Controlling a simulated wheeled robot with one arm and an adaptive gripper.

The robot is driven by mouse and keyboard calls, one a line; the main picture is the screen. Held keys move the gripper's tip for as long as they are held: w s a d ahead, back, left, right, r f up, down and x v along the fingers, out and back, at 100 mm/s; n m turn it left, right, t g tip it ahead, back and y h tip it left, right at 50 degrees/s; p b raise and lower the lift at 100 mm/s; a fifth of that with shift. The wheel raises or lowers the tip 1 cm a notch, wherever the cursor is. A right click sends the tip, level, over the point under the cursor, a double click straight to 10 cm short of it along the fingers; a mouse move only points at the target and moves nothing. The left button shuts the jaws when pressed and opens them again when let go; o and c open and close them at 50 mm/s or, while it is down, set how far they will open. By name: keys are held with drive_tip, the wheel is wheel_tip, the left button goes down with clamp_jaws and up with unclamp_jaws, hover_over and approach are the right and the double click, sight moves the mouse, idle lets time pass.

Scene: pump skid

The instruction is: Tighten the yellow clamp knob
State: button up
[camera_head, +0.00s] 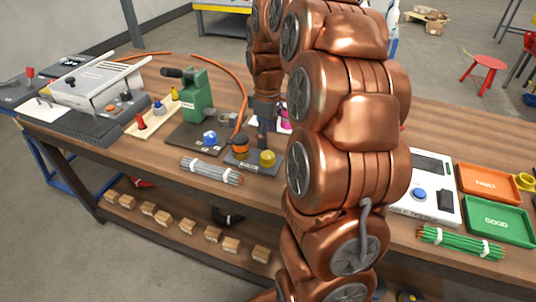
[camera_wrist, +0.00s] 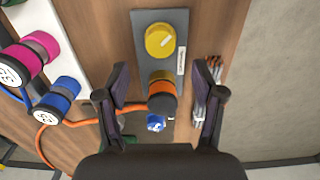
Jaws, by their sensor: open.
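The yellow clamp knob (camera_wrist: 160,40) is round, with a pale line on top, on a dark grey plate (camera_wrist: 176,18). In the head view the yellow knob (camera_head: 267,159) stands at the right of the plate (camera_head: 262,169), near the table's front edge. An orange and black knob (camera_wrist: 161,92) is beside it on the same plate. My gripper (camera_wrist: 162,70) is open and empty above the plate. In the wrist view the orange knob shows between its fingers, and the yellow knob lies beyond the fingertips. My gripper (camera_head: 262,138) partly shows in the head view; contact is not visible.
A bundle of grey rods (camera_head: 212,170) lies left of the plate. A green press (camera_head: 197,100) and orange hose (camera_head: 240,85) are behind it. Pink (camera_wrist: 27,55) and blue (camera_wrist: 58,100) spools stand on the left in the wrist view. My arm hides the table's middle.

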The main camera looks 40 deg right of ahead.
sight(267, 154)
drive_tip(key=shift+f+p, duration=0.45)
drive_tip(key=shift+f, duration=3.15)
drive_tip(key=c, duration=1.1)
